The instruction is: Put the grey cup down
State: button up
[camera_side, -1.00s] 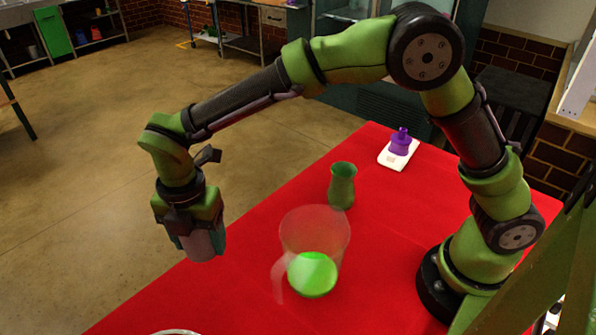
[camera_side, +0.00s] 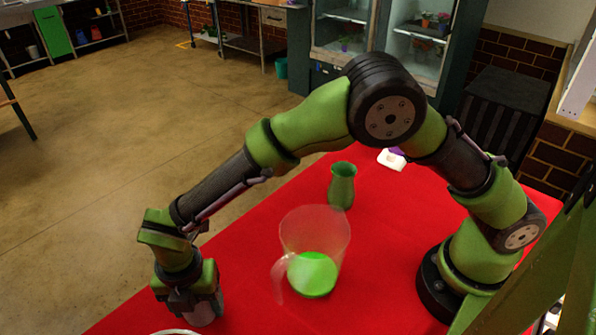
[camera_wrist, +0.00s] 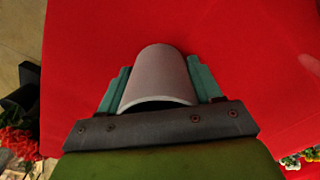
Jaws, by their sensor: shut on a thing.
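The grey cup (camera_side: 203,311) is held in my gripper (camera_side: 190,308) near the front left edge of the red table (camera_side: 390,225) in the side view. In the wrist view the grey cup (camera_wrist: 160,76) sits between the two teal fingers of my gripper (camera_wrist: 160,85), one on each side, with red behind it. The cup looks upright in the side view, and its upper part is hidden by my gripper. I cannot tell whether its base touches the table.
A clear pitcher (camera_side: 315,235) with green liquid stands to the right of my gripper. A green vase (camera_side: 342,186) stands behind it. A white item (camera_side: 391,160) lies at the back. A pale rim (camera_side: 175,332) shows at the bottom edge. Red and green flowers (camera_wrist: 18,140) show at the wrist view's lower left.

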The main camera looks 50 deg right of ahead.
jog(key=shift+f, duration=0.15)
jog(key=o, duration=1.1)
jog(key=shift+o, duration=0.2)
